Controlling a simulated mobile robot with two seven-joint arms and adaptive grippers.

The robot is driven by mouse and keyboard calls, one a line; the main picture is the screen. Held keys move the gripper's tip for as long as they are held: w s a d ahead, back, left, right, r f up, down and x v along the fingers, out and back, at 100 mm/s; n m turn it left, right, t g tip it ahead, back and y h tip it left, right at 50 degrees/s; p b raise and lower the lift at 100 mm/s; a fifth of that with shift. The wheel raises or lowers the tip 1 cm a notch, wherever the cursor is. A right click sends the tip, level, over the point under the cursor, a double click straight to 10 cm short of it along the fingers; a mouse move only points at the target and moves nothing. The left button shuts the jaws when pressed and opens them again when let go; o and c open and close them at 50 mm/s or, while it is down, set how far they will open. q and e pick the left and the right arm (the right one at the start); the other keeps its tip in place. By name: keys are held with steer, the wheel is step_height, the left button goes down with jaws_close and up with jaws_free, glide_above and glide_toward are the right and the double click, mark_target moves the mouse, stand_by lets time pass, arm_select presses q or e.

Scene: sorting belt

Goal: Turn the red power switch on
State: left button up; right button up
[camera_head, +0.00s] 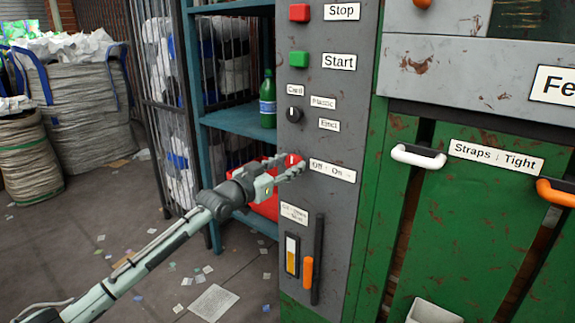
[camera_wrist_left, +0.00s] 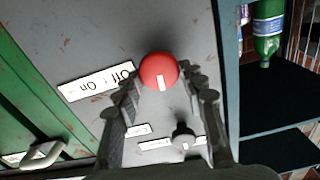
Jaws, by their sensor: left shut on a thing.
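The red power switch (camera_head: 291,159) is a round knob on the grey control panel, beside the "Off : On" label (camera_head: 332,171). In the left wrist view the red switch (camera_wrist_left: 158,70) sits between the fingertips, with its white mark toward the bottom of that picture. My left gripper (camera_head: 289,168) reaches the panel from the left and is shut on the red switch, with a finger on each side of it. It also shows in the left wrist view (camera_wrist_left: 160,82). The fingers partly hide the switch in the head view. My right gripper is not in view.
A red Stop button (camera_head: 299,12), a green Start button (camera_head: 299,59) and a black selector knob (camera_head: 294,115) are above the switch. An orange-handled lever (camera_head: 308,272) is below. A blue shelf (camera_head: 238,120) with a green bottle (camera_head: 267,100) stands left of the panel.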

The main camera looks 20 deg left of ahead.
arm_select(q)
steer(key=shift+m, duration=0.8)
steer(key=shift+m+p, duration=0.45)
steer(key=shift+m, duration=0.45)
steer(key=m+p, duration=0.1)
steer(key=m, duration=0.1)
steer(key=shift+d+m, duration=0.1)
steer(key=shift+m, duration=0.3)
steer(key=m+p, duration=0.1)
steer(key=m, duration=0.2)
steer(key=shift+s+m, duration=0.1)
steer(key=shift+m, duration=0.2)
steer(key=m+p, duration=0.1)
steer(key=m, duration=0.1)
steer(key=shift+f+m, duration=0.15)
steer(key=shift+m, duration=0.15)
steer(key=m, duration=0.4)
steer(key=shift+d+f+p, duration=0.1)
steer(key=shift+f+p, duration=0.05)
steer(key=shift+p, duration=0.15)
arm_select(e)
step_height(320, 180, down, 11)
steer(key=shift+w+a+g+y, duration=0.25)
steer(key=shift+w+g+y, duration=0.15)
arm_select(q)
steer(key=shift+m, duration=0.3)
